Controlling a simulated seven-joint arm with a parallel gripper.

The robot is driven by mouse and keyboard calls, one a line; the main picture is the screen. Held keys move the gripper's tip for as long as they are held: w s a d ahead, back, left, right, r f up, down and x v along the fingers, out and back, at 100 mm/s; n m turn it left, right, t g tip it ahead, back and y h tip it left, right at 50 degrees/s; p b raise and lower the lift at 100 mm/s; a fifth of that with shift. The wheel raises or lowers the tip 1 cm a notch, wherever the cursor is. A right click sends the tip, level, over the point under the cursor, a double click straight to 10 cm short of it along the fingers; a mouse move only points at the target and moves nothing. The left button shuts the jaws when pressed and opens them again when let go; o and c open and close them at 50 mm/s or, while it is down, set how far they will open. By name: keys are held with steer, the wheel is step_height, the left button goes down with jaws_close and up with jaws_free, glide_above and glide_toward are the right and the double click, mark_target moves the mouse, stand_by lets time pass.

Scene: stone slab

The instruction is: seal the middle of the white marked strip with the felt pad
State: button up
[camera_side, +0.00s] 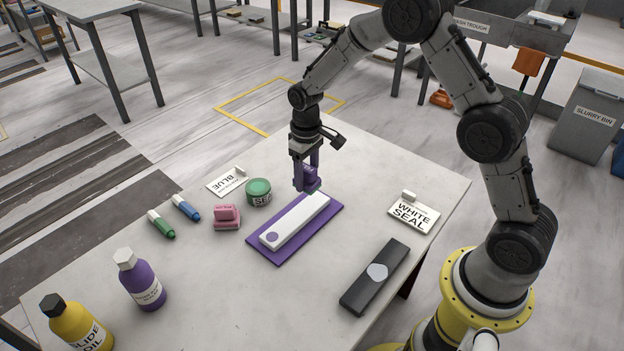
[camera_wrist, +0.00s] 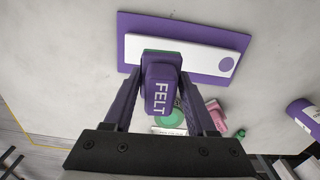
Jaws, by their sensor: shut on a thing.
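The white strip (camera_side: 300,218) lies on a purple mat (camera_side: 318,228). A purple dot (camera_side: 271,237) marks the strip's near-left end. In the wrist view the strip (camera_wrist: 205,58), its dot (camera_wrist: 227,64) and the mat (camera_wrist: 170,22) show at the top. My gripper (camera_side: 307,182) is shut on the purple felt pad (camera_side: 312,185), at the strip's far end, away from the dot. In the wrist view the pad (camera_wrist: 160,82) reads FELT, has a green edge at its bottom and overlaps the strip's edge. I cannot tell whether it touches.
A green SEAL jar (camera_side: 259,191), a pink block (camera_side: 227,216), blue (camera_side: 186,208) and green (camera_side: 161,225) markers and a BLUE card (camera_side: 226,182) stand left. A WHITE SEAL card (camera_side: 413,213) and a dark bar (camera_side: 375,278) lie right. Purple (camera_side: 142,282) and yellow (camera_side: 78,322) bottles stand front left.

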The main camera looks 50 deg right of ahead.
mark_target(285, 226)
steer(key=shift+f, duration=2.8)
steer(key=shift+f, duration=1)
steer(key=shift+a, duration=0.1)
steer(key=shift+a+r, duration=0.1)
steer(key=shift+a, duration=4.15)
steer(key=shift+a+f, duration=0.1)
steer(key=shift+f, duration=0.1)
